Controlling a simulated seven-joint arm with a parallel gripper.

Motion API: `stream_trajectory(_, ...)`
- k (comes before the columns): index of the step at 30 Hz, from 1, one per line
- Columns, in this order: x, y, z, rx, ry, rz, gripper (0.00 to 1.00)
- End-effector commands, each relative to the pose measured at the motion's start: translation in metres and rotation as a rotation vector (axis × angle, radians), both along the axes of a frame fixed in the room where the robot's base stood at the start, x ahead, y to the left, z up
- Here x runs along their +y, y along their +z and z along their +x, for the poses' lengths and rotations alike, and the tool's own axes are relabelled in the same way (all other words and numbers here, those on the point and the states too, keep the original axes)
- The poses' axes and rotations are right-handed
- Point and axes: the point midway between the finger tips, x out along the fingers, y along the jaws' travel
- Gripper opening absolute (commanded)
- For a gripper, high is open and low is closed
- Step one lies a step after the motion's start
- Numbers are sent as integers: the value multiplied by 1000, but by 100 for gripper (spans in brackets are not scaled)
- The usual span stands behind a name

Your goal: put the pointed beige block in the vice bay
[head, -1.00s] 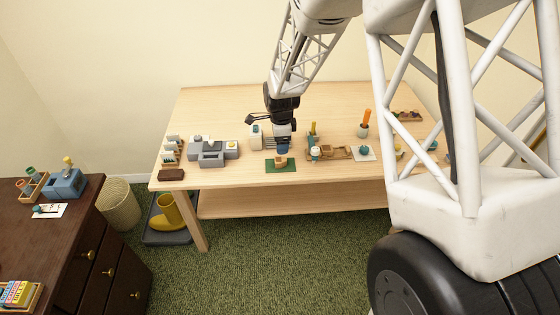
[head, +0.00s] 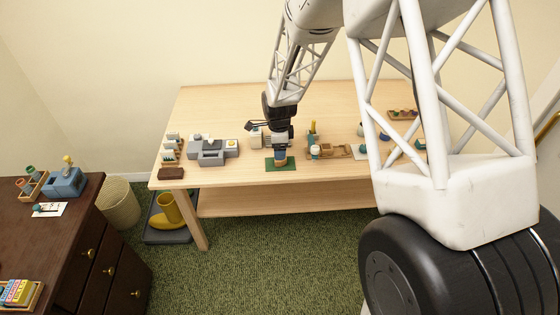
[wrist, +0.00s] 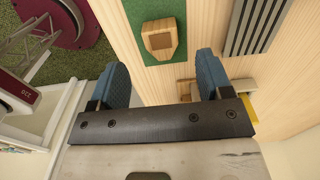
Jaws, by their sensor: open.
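The pointed beige block (wrist: 160,38) stands on a green mat (wrist: 166,12) in the wrist view, just beyond and between my fingertips. In the head view the block (head: 281,163) is mostly hidden under my gripper (head: 281,154), with the mat (head: 270,165) around it. My gripper (wrist: 162,66) is open, its two blue fingers apart with nothing between them. A stepped grey fixture (head: 212,157) stands left of the mat in the head view; it may be the vice, but its bay is too small to make out.
A wooden fixture (head: 330,152) with upright pieces stands close right of the mat. A brown block (head: 171,173) and a rack (head: 170,150) are at the table's left end. A grey ribbed thing (wrist: 258,25) lies beside the mat. The table's back (head: 220,105) is clear.

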Motion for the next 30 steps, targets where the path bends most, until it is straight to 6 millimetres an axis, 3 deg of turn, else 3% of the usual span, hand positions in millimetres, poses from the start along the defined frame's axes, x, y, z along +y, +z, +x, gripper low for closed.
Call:
stream_trajectory(11, 0, -2, 0, 0, 0, 0, 72)
stream_trajectory(30, -4, -51, 1, 0, 0, 0, 72)
